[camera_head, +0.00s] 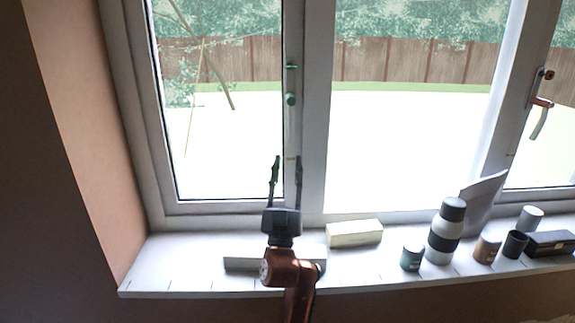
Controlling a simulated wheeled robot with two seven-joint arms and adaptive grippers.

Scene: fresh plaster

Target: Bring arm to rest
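My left gripper (286,160) points up in front of the window, above the white sill (180,270). Its two dark fingers stand apart with nothing visible between them, so it is open. Its orange-brown arm comes in from the bottom middle, in front of the sill, and partly covers a flat grey block (240,264) lying there. My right gripper is not in view.
Right of my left gripper, the sill holds a cream box (354,236), a dark green jar (411,258), a white and black bottle (446,230), a brown jar (487,248), a black cup (515,244) and a black case (550,243). The sill's left end is clear.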

